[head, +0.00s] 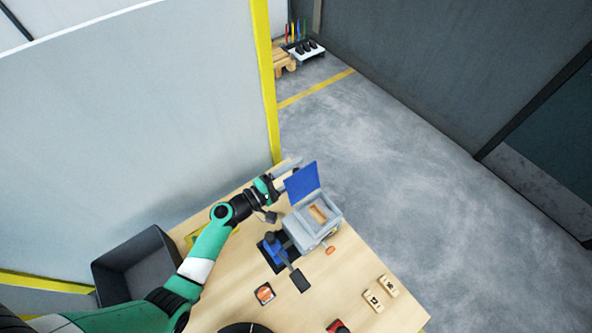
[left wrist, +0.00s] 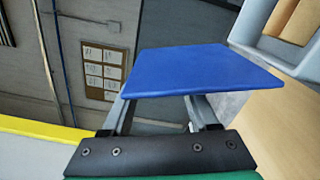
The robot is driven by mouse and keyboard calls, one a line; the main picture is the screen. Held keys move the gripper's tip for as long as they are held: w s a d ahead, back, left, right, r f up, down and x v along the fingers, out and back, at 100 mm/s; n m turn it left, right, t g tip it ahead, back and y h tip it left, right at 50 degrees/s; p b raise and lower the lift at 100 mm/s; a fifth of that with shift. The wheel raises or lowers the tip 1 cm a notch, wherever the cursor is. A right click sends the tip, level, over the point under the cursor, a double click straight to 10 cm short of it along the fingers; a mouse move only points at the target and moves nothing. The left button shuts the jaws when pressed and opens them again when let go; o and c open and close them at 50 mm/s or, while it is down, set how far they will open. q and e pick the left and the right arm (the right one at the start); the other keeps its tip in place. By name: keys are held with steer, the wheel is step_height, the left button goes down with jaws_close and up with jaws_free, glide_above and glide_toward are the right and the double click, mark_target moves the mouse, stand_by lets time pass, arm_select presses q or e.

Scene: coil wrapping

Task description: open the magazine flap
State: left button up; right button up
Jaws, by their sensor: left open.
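The blue magazine flap (head: 302,182) stands raised at the back edge of the grey magazine box (head: 312,226). The box is open on top, and a tan piece shows inside it. My left gripper (head: 287,168) is open, just behind and left of the flap. In the left wrist view the flap (left wrist: 200,70) lies across the fingers and hides their tips. I cannot tell whether the fingers touch it. Part of the box (left wrist: 275,52) shows at the upper right there. My right gripper is not in view.
The box is on a wooden table (head: 235,287) beside a blue-and-black device (head: 274,246). A dark grey bin (head: 140,268) is at the left. Two light blocks (head: 380,294) and an orange-marked item (head: 264,293) lie towards the front. A wall panel rises behind the arm.

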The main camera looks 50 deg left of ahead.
arm_select(q)
jaws_close()
stand_by(1.3)
